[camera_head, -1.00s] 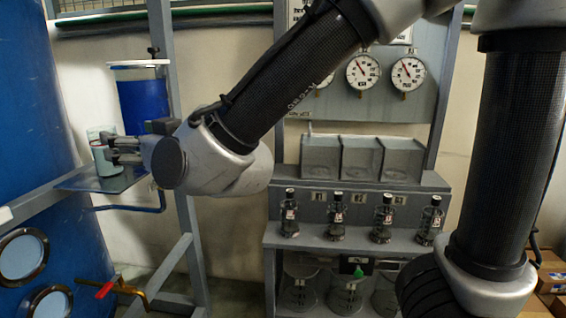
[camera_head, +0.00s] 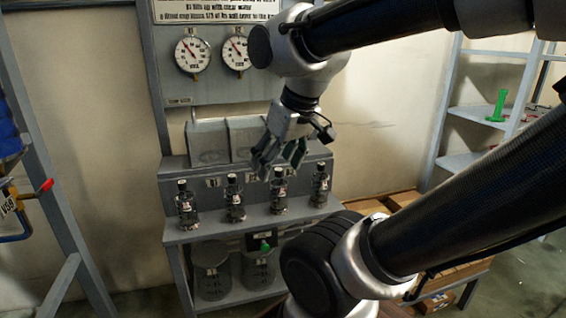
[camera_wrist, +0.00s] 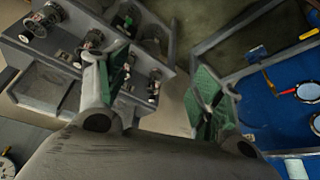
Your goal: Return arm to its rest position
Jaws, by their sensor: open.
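My gripper (camera_head: 281,160) hangs below my wrist in the middle of the head view, pointing down. Its fingers are apart, with nothing seen between them. It is in front of the grey bins and above the shelf with the dark-capped bottles. In the wrist view my gripper (camera_wrist: 160,95) shows two spread fingers with green inner pads. My arm is folded across the upper right of the head view.
Several clear bottles (camera_head: 235,200) stand on a grey shelf (camera_head: 200,233). Gauges (camera_head: 193,53) hang behind. Large jars (camera_head: 211,278) stand below. A rack at right holds a green item (camera_head: 497,106). A blue panel (camera_wrist: 270,110) shows in the wrist view.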

